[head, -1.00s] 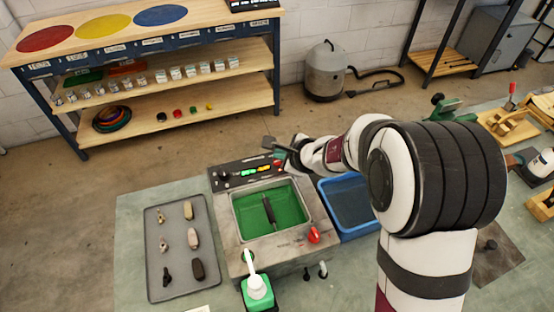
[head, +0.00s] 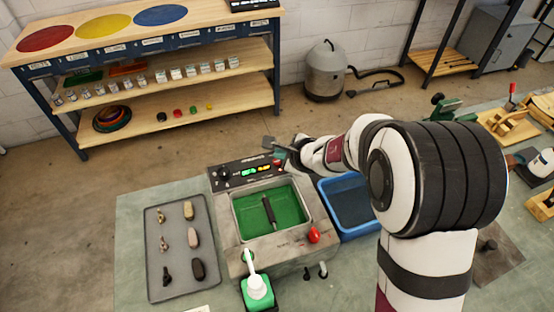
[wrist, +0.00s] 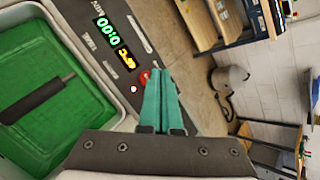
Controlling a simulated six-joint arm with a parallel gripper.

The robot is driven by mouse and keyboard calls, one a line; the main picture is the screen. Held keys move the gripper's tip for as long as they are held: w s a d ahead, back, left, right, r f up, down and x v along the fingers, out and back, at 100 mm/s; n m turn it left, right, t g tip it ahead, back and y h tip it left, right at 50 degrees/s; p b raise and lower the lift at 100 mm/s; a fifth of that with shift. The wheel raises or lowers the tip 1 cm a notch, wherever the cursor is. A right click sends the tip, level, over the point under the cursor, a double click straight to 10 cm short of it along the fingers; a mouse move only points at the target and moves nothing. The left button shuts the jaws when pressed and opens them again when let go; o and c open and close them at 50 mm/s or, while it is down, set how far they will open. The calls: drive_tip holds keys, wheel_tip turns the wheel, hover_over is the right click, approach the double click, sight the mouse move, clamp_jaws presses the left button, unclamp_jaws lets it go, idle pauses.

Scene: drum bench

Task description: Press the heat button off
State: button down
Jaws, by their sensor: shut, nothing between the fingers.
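The bath unit's dark control panel (head: 236,175) runs along its back edge, with green and yellow lit displays. In the wrist view the panel has a green display (wrist: 107,32) and a yellow display (wrist: 127,59). A red button (wrist: 145,77) sits at the panel's end, partly covered by my fingers, with a small pale lit dot (wrist: 134,89) beside it. My gripper (wrist: 158,72) is shut and empty, its teal fingertips right at the red button. I cannot tell whether they touch it. My gripper (head: 279,153) also shows at the panel's right end in the head view.
The green basin (head: 240,223) holds a black-handled tool (head: 269,211). A red knob (head: 314,235) is on the unit's front right.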

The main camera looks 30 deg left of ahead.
idle(0.5)
drive_tip(key=shift+f, duration=0.4)
drive_tip(key=shift+f, duration=0.15)
idle(0.4)
drive_tip(key=shift+r, duration=0.6)
drive_tip(key=shift+r, duration=3)
